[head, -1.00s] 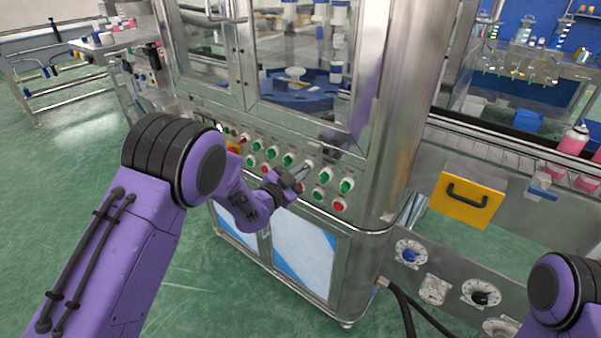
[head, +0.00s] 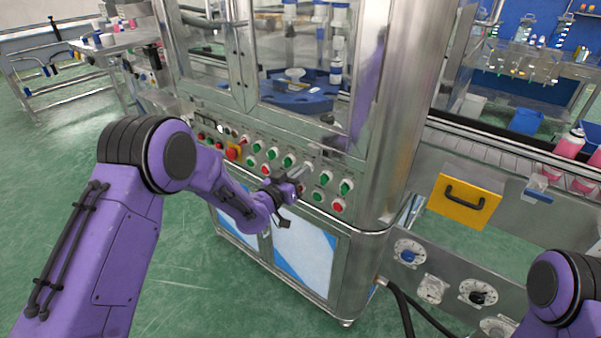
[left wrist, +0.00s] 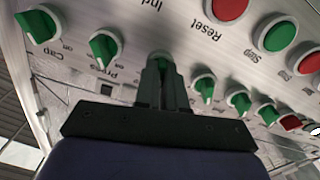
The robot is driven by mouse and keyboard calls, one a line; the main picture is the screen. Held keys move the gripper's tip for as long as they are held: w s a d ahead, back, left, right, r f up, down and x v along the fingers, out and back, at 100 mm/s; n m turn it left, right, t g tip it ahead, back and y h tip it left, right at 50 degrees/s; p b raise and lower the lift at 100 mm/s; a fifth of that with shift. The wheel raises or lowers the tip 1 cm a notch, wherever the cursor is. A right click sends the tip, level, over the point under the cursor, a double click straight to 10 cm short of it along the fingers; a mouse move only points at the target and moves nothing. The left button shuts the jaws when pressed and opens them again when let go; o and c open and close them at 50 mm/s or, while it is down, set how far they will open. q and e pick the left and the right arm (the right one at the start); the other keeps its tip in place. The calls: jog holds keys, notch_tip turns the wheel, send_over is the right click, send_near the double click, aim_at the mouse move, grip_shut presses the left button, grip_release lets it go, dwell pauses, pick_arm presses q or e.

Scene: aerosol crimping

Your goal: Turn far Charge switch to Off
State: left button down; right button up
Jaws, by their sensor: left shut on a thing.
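The control panel (head: 262,167) on the machine front carries rows of green switches and coloured buttons. My left gripper (head: 302,181) is at the panel's upper row. In the left wrist view its fingers (left wrist: 161,80) are shut on a green switch (left wrist: 163,63), which they partly cover. Beside it are the switch labelled Press (left wrist: 104,46) and the switch labelled Cap (left wrist: 38,25). More green switches (left wrist: 204,87) run along the other side. I cannot read a Charge label; the held switch's label is hidden. Its exact angle is hard to tell. My right gripper is out of view.
A red emergency button on yellow (head: 233,151) stands left of the switches. Glass doors (head: 305,70) are above the panel. A yellow drawer front with a black handle (head: 462,200) is at the right. The green floor (head: 90,150) is open at the left.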

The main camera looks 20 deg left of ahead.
pick_arm(q)
jog(key=shift+n, duration=1.6)
jog(key=shift+f, duration=0.1)
jog(key=c, duration=1.2)
grip_release()
jog(key=b+v, duration=0.1)
jog(key=v, duration=0.9)
jog(key=shift+s+a, duration=0.15)
jog(key=shift+s, duration=0.2)
